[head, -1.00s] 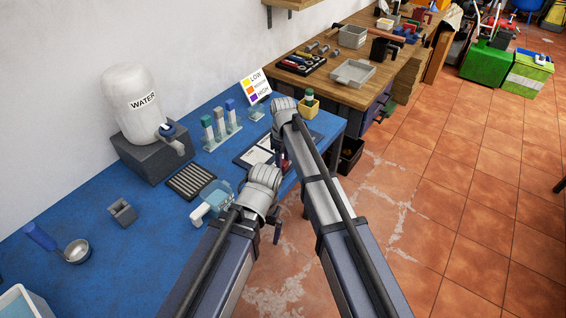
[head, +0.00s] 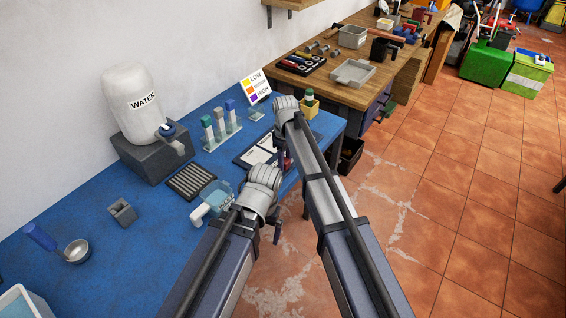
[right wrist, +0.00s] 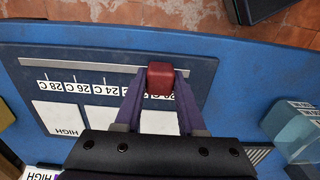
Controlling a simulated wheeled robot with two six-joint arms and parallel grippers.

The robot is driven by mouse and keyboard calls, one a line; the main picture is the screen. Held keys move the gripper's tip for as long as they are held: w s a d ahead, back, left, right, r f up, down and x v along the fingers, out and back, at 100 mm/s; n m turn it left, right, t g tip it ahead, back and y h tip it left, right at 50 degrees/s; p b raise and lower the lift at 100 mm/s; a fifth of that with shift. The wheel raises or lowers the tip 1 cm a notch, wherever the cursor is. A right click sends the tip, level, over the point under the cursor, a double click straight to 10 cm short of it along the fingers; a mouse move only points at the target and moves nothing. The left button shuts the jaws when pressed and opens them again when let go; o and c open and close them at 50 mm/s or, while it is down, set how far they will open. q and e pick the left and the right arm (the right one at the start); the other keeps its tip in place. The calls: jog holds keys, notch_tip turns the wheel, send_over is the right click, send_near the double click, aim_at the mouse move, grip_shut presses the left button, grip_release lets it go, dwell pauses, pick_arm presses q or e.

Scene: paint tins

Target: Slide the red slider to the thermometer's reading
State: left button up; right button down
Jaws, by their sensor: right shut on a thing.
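The red slider (right wrist: 160,78) sits on the pale slot (right wrist: 100,67) of a dark blue scale board (right wrist: 200,60) in the right wrist view. My right gripper (right wrist: 159,84) is shut on it, a purple finger at each side. The labels 28 C, 26 C and 24 C show upside down to the slider's left; those by the slider are partly covered by the fingers. In the head view the right gripper (head: 284,158) reaches down over the board (head: 255,152). My left arm stops nearer; its gripper's jaws cannot be made out. I cannot make out the thermometer's reading.
White cards (right wrist: 60,117) lie on the board, one marked HIGH. On the blue table (head: 160,220) stand a clear jug (head: 217,197), a rack of capped tubes (head: 221,130), a LOW-to-HIGH sign (head: 254,87) and the water tank (head: 133,103). A yellow pot (head: 310,106) stands beyond my right wrist.

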jog(key=w+d, duration=0.2)
jog(key=w, duration=0.1)
jog(key=shift+c, duration=2.4)
grip_release()
jog(key=shift+s, duration=0.1)
jog(key=shift+r, duration=0.15)
notch_tip(320, 180, up, 8)
jog(key=p, duration=0.7)
jog(key=shift+f+p, duration=0.25)
jog(key=shift+p, duration=0.15)
jog(key=shift+f, duration=0.15)
notch_tip(320, 180, down, 8)
jog(key=b, duration=0.8)
jog(key=shift+s+a+r, duration=0.1)
jog(key=shift+s+r, duration=0.05)
jog(key=shift+r, duration=0.1)
